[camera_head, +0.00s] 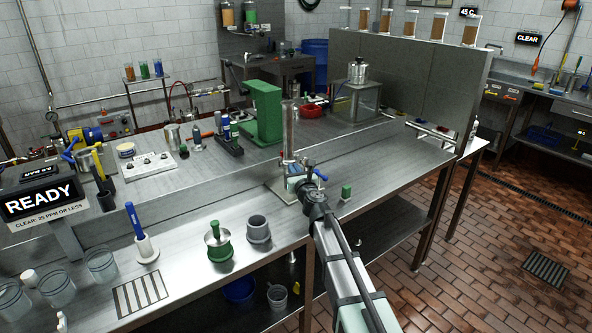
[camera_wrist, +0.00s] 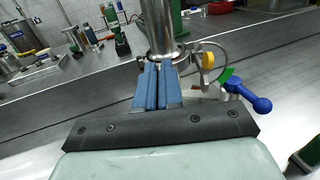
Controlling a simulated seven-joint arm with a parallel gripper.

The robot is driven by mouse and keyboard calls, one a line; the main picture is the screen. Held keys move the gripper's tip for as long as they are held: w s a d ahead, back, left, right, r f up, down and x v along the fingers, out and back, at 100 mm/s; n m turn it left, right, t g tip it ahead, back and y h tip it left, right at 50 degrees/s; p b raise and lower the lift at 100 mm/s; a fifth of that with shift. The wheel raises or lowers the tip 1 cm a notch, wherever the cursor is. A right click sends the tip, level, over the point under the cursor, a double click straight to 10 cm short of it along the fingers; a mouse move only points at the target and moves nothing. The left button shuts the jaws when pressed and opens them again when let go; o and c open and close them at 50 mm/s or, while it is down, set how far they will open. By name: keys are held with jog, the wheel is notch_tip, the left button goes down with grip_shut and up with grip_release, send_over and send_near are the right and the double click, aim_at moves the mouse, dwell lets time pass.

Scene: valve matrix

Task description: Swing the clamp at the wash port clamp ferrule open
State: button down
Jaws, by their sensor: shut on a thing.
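The wash port is an upright steel pipe (camera_wrist: 160,25) on a low stand on the bench; it shows as a tall cylinder in the head view (camera_head: 289,130). A clamp (camera_wrist: 183,59) sits around the pipe's lower end. A yellow knob (camera_wrist: 208,60) and a thin wire loop are at its right. A blue-handled lever (camera_wrist: 255,99) with a green tab (camera_wrist: 227,74) is further right. My gripper (camera_wrist: 158,68) is at the front of the clamp, its blue fingers almost together on a small part of it. The fingers hide the gripped part. My gripper also shows in the head view (camera_head: 298,183).
A small green block (camera_head: 346,192) stands right of the port. A green stand (camera_head: 262,112) is behind it, left. A grey cup (camera_head: 258,229) and a green-based pot (camera_head: 218,242) stand at front left. The bench (camera_head: 400,160) is bare to the right.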

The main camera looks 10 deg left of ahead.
jog(key=shift+s+a+m+t+h, duration=0.25)
jog(key=shift+a+m+t+h, duration=0.15)
jog(key=shift+m+h, duration=0.55)
jog(key=shift+s+a+m+t+h, duration=0.3)
jog(key=shift+a+m+h, duration=0.25)
jog(key=shift+h, duration=0.75)
jog(key=shift+s+a+m+t+h, duration=0.2)
jog(key=shift+a+m+t+h, duration=0.2)
jog(key=shift+m+h, duration=0.6)
jog(key=shift+s+h, duration=0.1)
jog(key=shift+h, duration=0.35)
jog(key=shift+r, duration=0.1)
jog(key=c, duration=1.3)
grip_release()
jog(key=shift+s, duration=0.1)
jog(key=shift+s, duration=0.1)
jog(key=s, duration=1.3)
jog(key=shift+s+d, duration=0.3)
jog(key=shift+d, duration=0.1)
